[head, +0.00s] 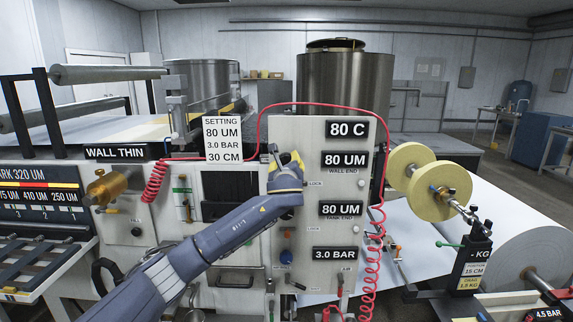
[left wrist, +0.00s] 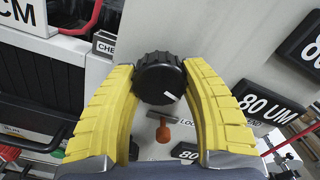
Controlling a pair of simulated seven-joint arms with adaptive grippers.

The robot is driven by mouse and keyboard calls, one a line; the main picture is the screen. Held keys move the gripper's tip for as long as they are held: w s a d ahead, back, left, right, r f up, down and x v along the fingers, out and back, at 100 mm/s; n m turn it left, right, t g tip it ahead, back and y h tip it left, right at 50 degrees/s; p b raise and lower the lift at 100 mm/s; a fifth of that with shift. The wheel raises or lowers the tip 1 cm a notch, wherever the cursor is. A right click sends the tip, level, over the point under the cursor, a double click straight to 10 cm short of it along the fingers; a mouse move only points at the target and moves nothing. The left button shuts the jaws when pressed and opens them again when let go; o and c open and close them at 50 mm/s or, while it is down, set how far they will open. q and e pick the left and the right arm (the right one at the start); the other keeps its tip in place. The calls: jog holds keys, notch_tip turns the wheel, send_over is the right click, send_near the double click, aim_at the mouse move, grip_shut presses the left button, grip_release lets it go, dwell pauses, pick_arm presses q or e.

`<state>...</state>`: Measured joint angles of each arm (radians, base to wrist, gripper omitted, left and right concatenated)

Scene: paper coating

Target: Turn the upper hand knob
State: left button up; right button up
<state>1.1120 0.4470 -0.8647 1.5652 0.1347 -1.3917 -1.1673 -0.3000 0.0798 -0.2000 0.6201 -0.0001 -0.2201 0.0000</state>
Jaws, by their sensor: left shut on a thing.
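The upper hand knob (left wrist: 158,78) is black with a ribbed rim and a white mark, and sits on the light control panel (head: 315,150). In the left wrist view it is between the yellow fingers of my left gripper (left wrist: 160,84), which are shut on it from both sides. In the head view my left gripper (head: 288,160) is against the upper left of the panel and hides most of the knob. My right gripper does not show in either view.
An orange-tipped lever (left wrist: 163,132) is just below the knob. Displays reading 80 C (head: 347,129) and 80 UM (head: 345,160) are on the panel. A red coiled hose (head: 377,225) hangs at its right edge. A setting sign (head: 223,139) stands left of the panel.

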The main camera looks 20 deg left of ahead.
pick_arm(q)
jog(key=n, duration=0.3)
jog(key=shift+n, duration=2.2)
jog(key=shift+d, duration=0.1)
jog(key=o, duration=1.2)
jog(key=shift+o, duration=0.2)
jog(key=v, duration=1.2)
